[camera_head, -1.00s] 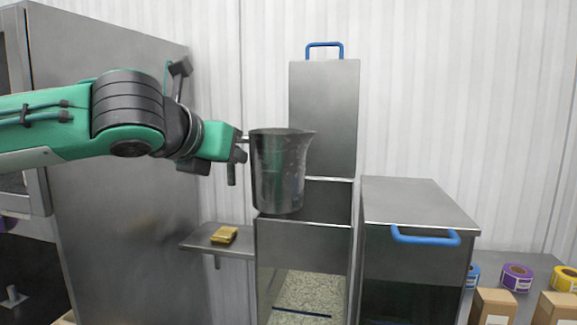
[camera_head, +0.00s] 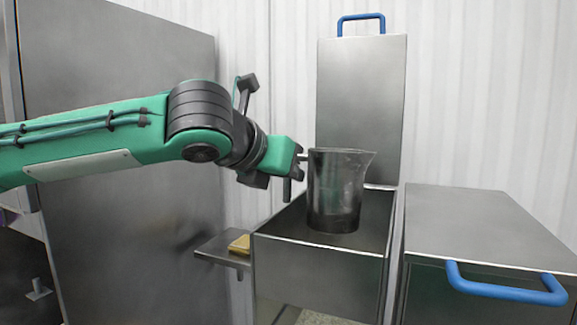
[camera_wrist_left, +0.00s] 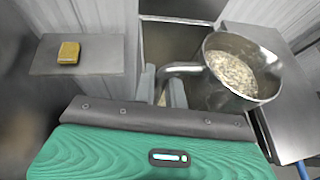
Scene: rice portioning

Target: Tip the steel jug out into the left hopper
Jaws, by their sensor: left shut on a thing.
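The steel jug (camera_head: 336,190) is upright, with its spout to the right, over the open left hopper (camera_head: 318,262). In the left wrist view the jug (camera_wrist_left: 208,92) holds pale rice grains. My left gripper (camera_head: 297,170) is shut on the jug's handle (camera_wrist_left: 182,68), at the jug's left side. The hopper's lid (camera_head: 361,110) stands raised behind the jug, with a blue handle on top. The head view cannot show how far the jug's base is above the hopper's rim. My right gripper is in neither view.
A closed hopper (camera_head: 490,225) with a blue handle (camera_head: 505,291) stands to the right. A small shelf (camera_head: 222,250) with a yellow item (camera_head: 240,244) juts out left of the open hopper. A tall steel cabinet (camera_head: 120,60) stands at the left.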

